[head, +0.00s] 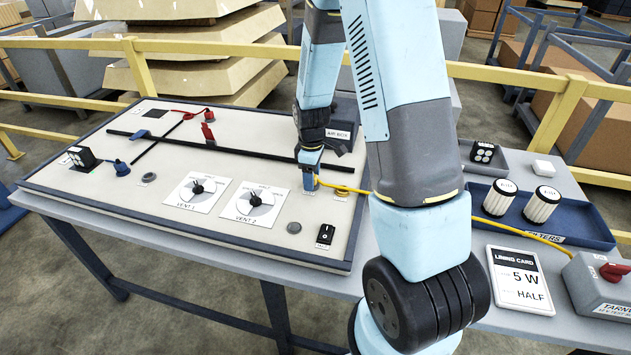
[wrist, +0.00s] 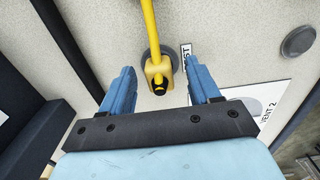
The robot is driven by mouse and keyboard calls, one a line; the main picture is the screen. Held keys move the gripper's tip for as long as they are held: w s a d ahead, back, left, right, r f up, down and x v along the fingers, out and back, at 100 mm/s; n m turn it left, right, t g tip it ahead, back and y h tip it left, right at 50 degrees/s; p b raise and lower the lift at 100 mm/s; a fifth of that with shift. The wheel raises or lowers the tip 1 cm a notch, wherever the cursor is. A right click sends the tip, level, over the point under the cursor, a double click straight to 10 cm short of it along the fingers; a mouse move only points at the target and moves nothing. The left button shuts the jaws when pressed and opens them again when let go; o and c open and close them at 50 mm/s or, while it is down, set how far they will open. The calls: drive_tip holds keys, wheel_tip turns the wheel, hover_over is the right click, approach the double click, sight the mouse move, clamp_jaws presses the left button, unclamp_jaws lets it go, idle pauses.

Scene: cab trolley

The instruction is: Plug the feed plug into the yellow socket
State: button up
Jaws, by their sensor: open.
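The feed plug (wrist: 158,70) is yellow with a black part, on a yellow cable (wrist: 151,25). In the wrist view it stands between my gripper's (wrist: 162,78) two blue fingers, with gaps on both sides. A grey round seat shows behind it, beside a partly covered label; I cannot tell how deep the plug sits. In the head view my gripper (head: 311,178) is low over the panel, open, and mostly hides the plug. A yellow ring (head: 345,190), which looks like the yellow socket, lies just right of it, partly under the cable. It does not show in the wrist view.
A dark air box stands behind my gripper. At right are a blue filter tray (head: 585,232), a card (head: 519,280) and a grey box with a red knob.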

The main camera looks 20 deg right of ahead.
drive_tip(key=shift+c, duration=0.2)
clamp_jaws()
idle(0.3)
drive_tip(key=shift+r, duration=0.15)
drive_tip(key=shift+r, duration=2.8)
